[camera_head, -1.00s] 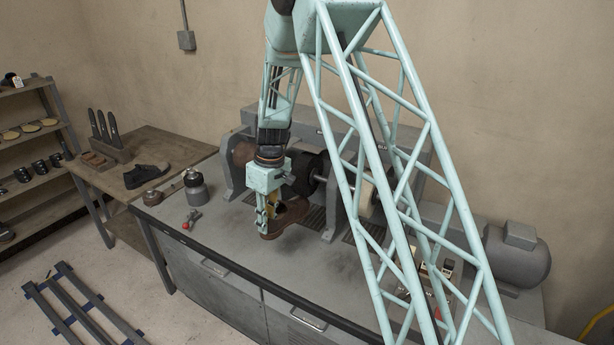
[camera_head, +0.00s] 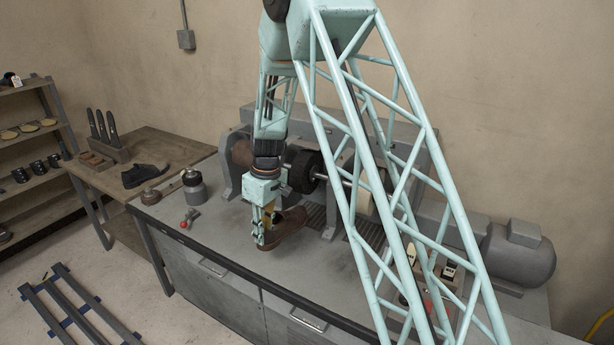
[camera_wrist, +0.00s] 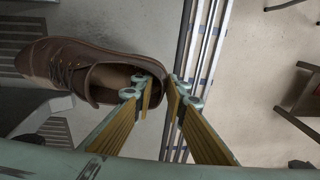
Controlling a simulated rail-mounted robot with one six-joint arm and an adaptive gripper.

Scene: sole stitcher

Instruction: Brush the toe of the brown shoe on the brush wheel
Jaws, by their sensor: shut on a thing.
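The brown shoe (camera_head: 288,228) hangs from my gripper (camera_head: 265,232) over the front part of the grey bench, with its toe toward the machine. In the wrist view the shoe (camera_wrist: 75,68) has its laced toe end pointing left, and my gripper (camera_wrist: 157,88) is shut on the heel wall, one finger inside the opening and one outside. The black brush wheel (camera_head: 302,168) sits on the machine's shaft behind the shoe; the shoe appears apart from it. My arm hides part of the machine.
A brown wheel (camera_head: 242,153) and a pale wheel (camera_head: 366,196) share the machine. A metal bottle (camera_head: 195,187) and a red-knobbed lever (camera_head: 189,217) stand at the bench's left. A motor (camera_head: 519,252) is at right. A wooden table (camera_head: 170,145) holds a dark shoe.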

